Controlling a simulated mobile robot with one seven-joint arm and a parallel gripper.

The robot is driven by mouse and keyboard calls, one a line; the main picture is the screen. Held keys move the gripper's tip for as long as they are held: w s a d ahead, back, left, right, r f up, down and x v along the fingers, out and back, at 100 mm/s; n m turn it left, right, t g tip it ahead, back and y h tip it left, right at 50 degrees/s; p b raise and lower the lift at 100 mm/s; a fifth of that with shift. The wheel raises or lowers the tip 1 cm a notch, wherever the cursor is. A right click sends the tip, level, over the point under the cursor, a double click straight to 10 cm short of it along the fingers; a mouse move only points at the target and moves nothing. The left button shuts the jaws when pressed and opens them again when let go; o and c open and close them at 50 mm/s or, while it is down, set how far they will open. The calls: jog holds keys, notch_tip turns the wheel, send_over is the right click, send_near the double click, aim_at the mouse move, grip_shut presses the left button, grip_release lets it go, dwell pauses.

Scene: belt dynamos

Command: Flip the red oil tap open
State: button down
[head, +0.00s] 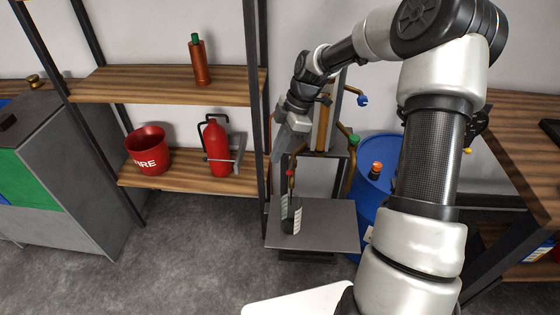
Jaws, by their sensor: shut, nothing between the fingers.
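The red tap (290,173) is a small red handle on a thin brass pipe, left of the middle of the dispenser stand (322,128). A cylindrical container (291,215) with light stripes stands below it on the stand's grey plate (335,226). My gripper (281,151) is shut and empty, pointing down just above and slightly left of the red tap. I cannot tell whether it touches the tap. My wrist hides part of the stand, and the tap's exact handle angle is too small to tell.
A blue tap (362,100) and a green tap (354,139) are on the stand's right side. A blue barrel (377,160) stands behind at right. A shelf post (263,185) is close at left; the shelf holds a fire bucket (149,152) and extinguisher (217,148).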

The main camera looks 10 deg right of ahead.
jog(key=v, duration=0.6)
jog(key=shift+w+a+p, duration=0.1)
jog(key=shift+p, duration=0.2)
